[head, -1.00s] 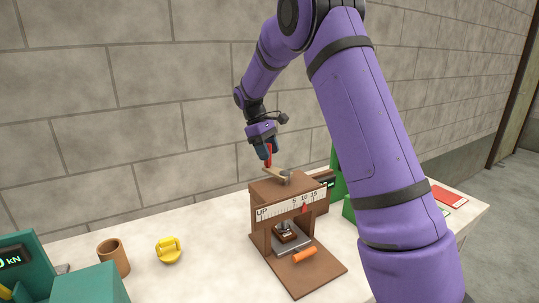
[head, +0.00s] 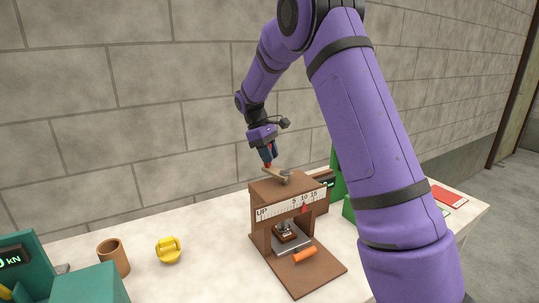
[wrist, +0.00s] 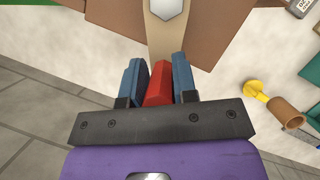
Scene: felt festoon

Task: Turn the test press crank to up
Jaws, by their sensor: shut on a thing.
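The brown wooden test press (head: 322,270) stands on the pale bench. Its crank has a tan arm (head: 275,175) on top, pointing back and left from a grey hub (head: 287,178). A red upright grip (wrist: 158,84) stands at the arm's outer end. My gripper (head: 267,156) is shut on this grip, with a blue finger on each side in the wrist view (wrist: 159,80). A white scale (head: 280,208) on the press front reads UP at left and 5, 10, 15 at right. A red pointer (head: 304,208) sits near the numbers, away from UP.
A yellow object (head: 168,250) and a brown cup (head: 113,258) stand left of the press. A teal device with a display (head: 15,260) is at far left. A green device (head: 338,185) stands behind the press. A red item (head: 448,195) lies at right.

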